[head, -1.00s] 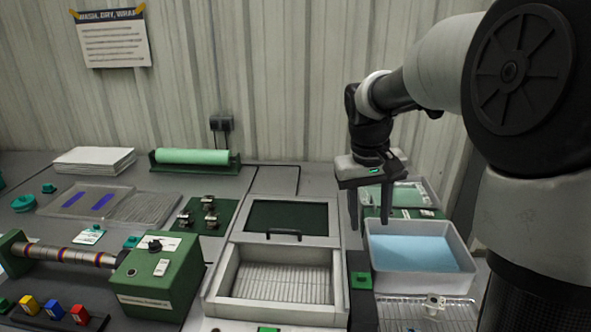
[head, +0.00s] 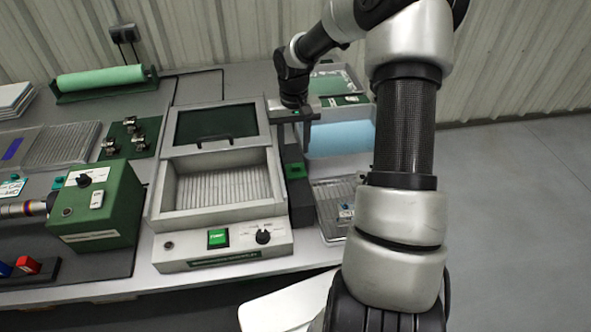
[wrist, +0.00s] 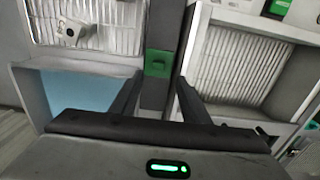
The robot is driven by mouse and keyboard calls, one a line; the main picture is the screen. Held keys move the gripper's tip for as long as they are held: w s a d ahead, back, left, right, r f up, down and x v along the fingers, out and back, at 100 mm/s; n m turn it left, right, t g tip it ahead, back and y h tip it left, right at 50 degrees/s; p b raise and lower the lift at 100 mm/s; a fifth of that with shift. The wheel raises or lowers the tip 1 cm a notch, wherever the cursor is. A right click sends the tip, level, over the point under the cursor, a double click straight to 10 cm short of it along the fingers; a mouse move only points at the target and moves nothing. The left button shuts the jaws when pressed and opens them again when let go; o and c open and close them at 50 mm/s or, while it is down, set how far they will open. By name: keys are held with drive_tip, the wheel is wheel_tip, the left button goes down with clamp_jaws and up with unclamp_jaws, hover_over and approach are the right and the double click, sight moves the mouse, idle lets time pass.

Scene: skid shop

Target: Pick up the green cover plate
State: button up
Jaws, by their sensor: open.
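A small green plate (head: 295,170), which looks like the cover plate, lies on a dark strip between the open-topped machine and the trays. It also shows in the wrist view (wrist: 158,64), with a darker mark in its middle. My gripper (head: 293,142) is over the far part of this strip, behind the plate. In the wrist view my gripper (wrist: 160,80) is open and empty, with its two fingers pointing toward either side of the plate. No contact with the plate shows. The head view does not make the fingers' height clear.
The grey machine's basin wall (head: 160,195) stands left of the strip. A blue-filled tray (head: 340,138) and a wire-rack tray (head: 335,200) holding a small metal part (wrist: 72,30) lie to the right. A green control box (head: 98,205) stands farther left.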

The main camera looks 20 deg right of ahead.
sight(296, 166)
drive_tip(key=f, duration=0.6)
drive_tip(key=shift+s+d+f, duration=0.15)
drive_tip(key=shift+s+f, duration=0.1)
clamp_jaws()
